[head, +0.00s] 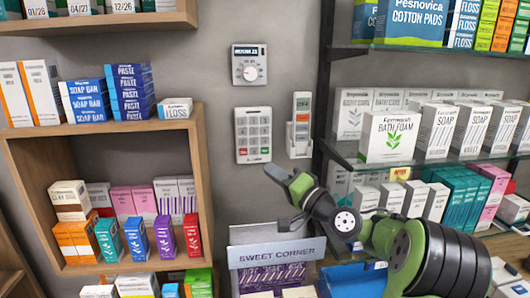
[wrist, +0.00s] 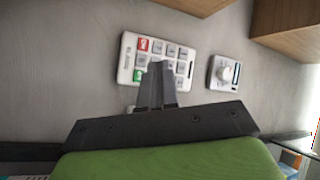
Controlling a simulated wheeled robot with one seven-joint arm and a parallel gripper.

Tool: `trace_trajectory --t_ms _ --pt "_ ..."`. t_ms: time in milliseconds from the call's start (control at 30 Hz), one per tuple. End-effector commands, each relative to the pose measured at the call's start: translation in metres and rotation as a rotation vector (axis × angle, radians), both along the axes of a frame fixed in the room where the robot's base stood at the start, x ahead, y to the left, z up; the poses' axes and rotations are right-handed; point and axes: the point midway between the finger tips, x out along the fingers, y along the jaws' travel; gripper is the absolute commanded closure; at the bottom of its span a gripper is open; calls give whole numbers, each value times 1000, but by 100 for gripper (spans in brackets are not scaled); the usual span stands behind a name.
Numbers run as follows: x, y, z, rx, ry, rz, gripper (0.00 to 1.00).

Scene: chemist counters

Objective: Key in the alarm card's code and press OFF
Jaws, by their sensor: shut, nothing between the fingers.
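The white keypad (head: 253,135) is mounted on the grey wall, with rows of grey keys. In the wrist view the keypad (wrist: 128,62) appears turned, with a red key (wrist: 143,45) and a green key (wrist: 140,60) at its left end; key labels are too small to read. My gripper (head: 271,170) is shut and empty, just below and right of the keypad. In the wrist view my gripper's fingers (wrist: 157,68) overlap the keypad and hide some keys; contact cannot be told.
A dial thermostat (head: 249,65) is on the wall above the keypad. A wooden shelf (head: 205,190) of boxes stands left, and a dark-framed shelf (head: 345,160) of soap boxes stands right. A "Sweet Corner" box (head: 277,252) sits below.

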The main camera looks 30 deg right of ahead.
Motion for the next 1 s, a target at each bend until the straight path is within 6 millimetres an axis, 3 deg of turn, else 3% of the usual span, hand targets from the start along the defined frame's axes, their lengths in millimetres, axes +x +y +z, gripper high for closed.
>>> trace_trajectory --t_ms 600,1000 --pt "72 -34 3 3 -1 2 100" --pt "77 -37 0 2 0 0 100"
